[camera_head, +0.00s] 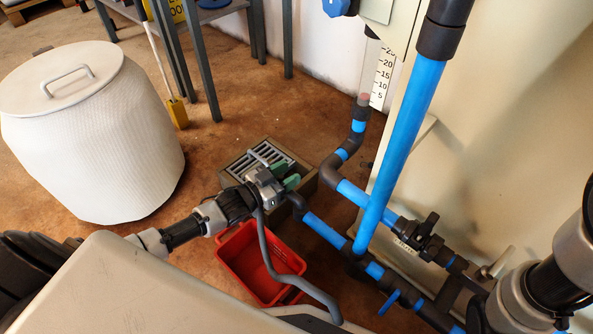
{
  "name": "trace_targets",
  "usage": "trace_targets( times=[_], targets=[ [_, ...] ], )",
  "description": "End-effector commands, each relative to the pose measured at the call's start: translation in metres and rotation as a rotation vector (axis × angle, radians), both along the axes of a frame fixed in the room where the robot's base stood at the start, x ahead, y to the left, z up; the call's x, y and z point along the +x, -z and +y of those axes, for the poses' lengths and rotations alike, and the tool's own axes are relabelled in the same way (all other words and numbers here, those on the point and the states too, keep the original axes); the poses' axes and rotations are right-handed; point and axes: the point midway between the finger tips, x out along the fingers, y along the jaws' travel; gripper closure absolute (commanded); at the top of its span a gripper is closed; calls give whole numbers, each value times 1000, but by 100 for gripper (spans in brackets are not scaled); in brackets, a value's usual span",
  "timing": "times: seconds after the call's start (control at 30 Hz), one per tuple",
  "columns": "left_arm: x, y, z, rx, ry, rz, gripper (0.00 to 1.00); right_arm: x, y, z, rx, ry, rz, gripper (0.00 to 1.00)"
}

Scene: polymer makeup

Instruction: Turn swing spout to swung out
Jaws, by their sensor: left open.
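My left gripper (284,175) is open, its green finger pads apart, low over the floor grate. A dark pipe elbow (295,201) comes off the blue pipework right beside it, and a light grey bent piece (258,156) lies over the grate just beyond it. These look like parts of the swing spout, but my gripper hides the middle, so I cannot tell how they join or whether the fingers touch them. My right arm (550,288) comes in at the lower right; its gripper end is partly hidden among dark parts near the pipes, and its fingers are unclear.
A red crate (229,262) stands on the floor below my left gripper. The grate (240,168) sits in a grey frame. Blue pipes (398,150) with a black valve (425,238) run along the beige tank (520,110). A white lidded drum (95,140) stands at left.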

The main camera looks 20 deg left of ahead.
Motion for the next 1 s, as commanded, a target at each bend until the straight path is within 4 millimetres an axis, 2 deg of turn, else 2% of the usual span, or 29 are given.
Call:
trace_targets(
  times=[0.27, 0.57, 1.0],
  targets=[
    [0, 0, 0, 0, 0, 0, 56, 0, 0, 0, 0, 0, -1, 61],
    [0, 0, 0, 0, 0, 0, 100, 0, 0, 0, 0, -1, -1, 61],
    [7, -1, 1, -1, -35, 2, 100, 1, -4, 0, -1, -1, 2, 61]
  ],
)
